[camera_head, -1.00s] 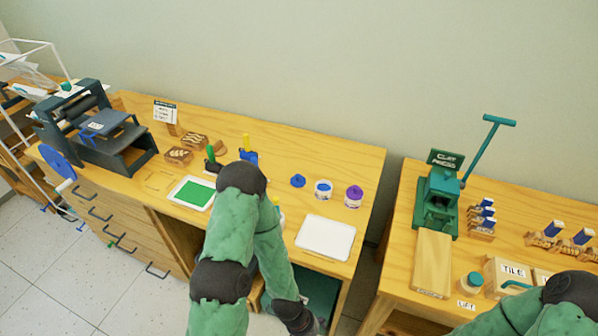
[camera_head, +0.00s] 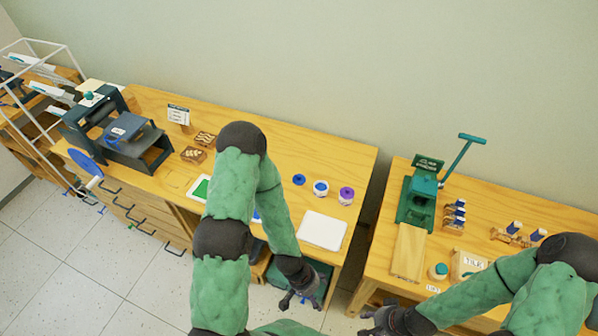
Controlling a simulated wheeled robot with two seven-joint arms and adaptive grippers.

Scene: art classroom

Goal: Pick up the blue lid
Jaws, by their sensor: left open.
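The blue lid (camera_head: 299,180) lies flat on the left wooden table. It is left of an open jar with blue contents (camera_head: 321,188) and a jar with a purple top (camera_head: 346,195). My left gripper (camera_head: 302,301) hangs in front of the table's front edge, below the white tray, well apart from the lid. It is open and empty. My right gripper (camera_head: 366,322) is at the bottom of the view, in front of the gap between the tables; its fingers are too small and dark to read.
A white tray (camera_head: 323,230) lies right of my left arm. A green-filled tray (camera_head: 198,189) is partly hidden by that arm. A dark printing press (camera_head: 128,140) stands at the left. The right table (camera_head: 376,264) holds a green clay press (camera_head: 417,202). Bare tabletop surrounds the lid.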

